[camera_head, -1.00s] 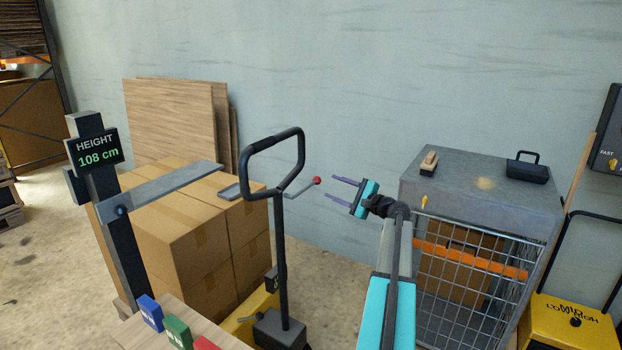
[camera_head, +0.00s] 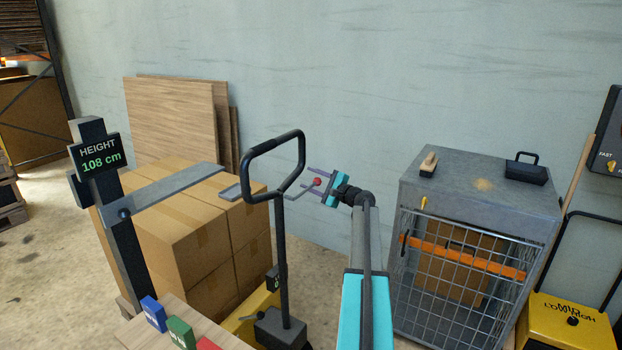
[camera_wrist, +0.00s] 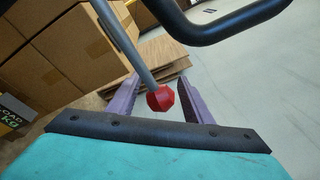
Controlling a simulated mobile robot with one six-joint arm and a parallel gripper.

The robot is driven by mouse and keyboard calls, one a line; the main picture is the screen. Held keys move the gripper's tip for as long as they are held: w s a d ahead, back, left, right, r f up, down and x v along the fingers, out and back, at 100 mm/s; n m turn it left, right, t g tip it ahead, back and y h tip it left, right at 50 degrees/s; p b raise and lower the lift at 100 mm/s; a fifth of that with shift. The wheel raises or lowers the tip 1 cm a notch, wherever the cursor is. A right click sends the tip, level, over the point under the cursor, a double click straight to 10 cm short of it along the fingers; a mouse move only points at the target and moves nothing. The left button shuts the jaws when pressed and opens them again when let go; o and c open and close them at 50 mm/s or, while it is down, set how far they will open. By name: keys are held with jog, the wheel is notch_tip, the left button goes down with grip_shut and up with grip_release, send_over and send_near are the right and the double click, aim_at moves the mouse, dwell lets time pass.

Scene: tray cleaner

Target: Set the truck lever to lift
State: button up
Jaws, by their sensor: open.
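The truck lever is a thin grey rod (camera_wrist: 132,50) with a red knob (camera_head: 317,182), on the right side of the pallet truck's black loop handle (camera_head: 272,140). My gripper (camera_head: 311,182) is open at the lever's end. In the wrist view the red knob (camera_wrist: 160,98) sits between the two purple fingers (camera_wrist: 156,95), with a visible gap on the right; I cannot tell whether the left finger touches it. The loop handle (camera_wrist: 225,22) crosses the top of the wrist view. The yellow truck body (camera_head: 252,318) is low, partly hidden behind the handle's base.
Stacked cardboard boxes (camera_head: 185,232) stand left of the handle. A height gauge (camera_head: 100,150) reading 108 cm has an arm over them. A grey-topped wire cage (camera_head: 480,190) with a brush and a black weight stands right of my arm. Coloured blocks sit on a wooden surface at front left.

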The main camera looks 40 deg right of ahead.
jog(key=shift+w, duration=0.3)
jog(key=shift+c, duration=0.3)
jog(key=shift+r, duration=0.1)
grip_shut()
